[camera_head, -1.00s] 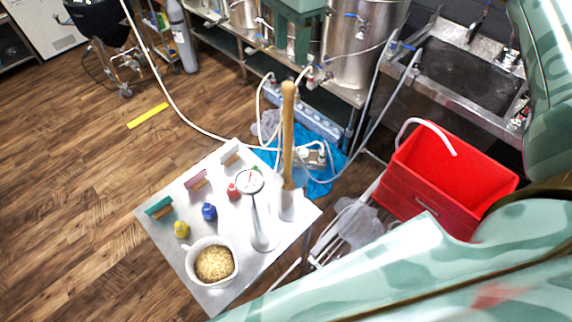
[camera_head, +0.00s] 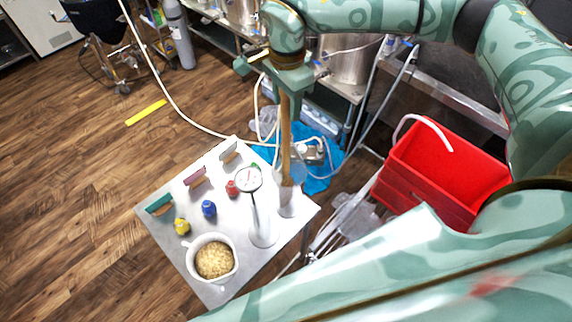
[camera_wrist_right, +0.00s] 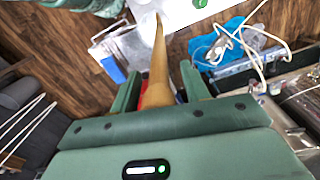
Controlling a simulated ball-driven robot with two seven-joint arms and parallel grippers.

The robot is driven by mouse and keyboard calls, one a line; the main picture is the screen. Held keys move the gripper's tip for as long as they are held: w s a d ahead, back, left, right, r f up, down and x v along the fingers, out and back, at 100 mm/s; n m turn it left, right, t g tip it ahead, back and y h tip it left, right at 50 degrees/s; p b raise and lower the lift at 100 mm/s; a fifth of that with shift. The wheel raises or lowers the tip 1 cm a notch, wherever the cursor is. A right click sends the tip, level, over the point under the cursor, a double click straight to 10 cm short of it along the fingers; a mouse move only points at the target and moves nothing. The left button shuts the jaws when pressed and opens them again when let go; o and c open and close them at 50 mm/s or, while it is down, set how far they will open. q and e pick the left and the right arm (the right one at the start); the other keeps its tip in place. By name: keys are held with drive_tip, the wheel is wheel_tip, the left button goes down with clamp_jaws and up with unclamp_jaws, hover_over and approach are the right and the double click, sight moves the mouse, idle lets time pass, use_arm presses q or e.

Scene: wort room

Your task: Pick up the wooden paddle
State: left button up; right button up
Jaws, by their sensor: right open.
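The wooden paddle (camera_head: 286,140) stands upright near the right corner of the small metal table (camera_head: 225,292). Its lower end sits in a clear or pale holder (camera_head: 288,208). My right gripper (camera_head: 283,88) is at the top of the handle in the head view and covers its end. In the right wrist view the paddle's handle (camera_wrist_right: 159,55) runs between the two fingers of the open right gripper (camera_wrist_right: 160,82). I cannot tell whether either finger touches the handle. My left gripper is not in view.
A dial thermometer (camera_head: 248,180) stands close beside the paddle. A pot of grain (camera_head: 214,260), small coloured bottles (camera_head: 209,209) and small blocks share the table. A red bin (camera_head: 440,175) stands to the right. Metal tanks and shelving are behind.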

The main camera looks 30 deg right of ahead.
clamp_jaws()
drive_tip(key=shift+r, duration=0.1)
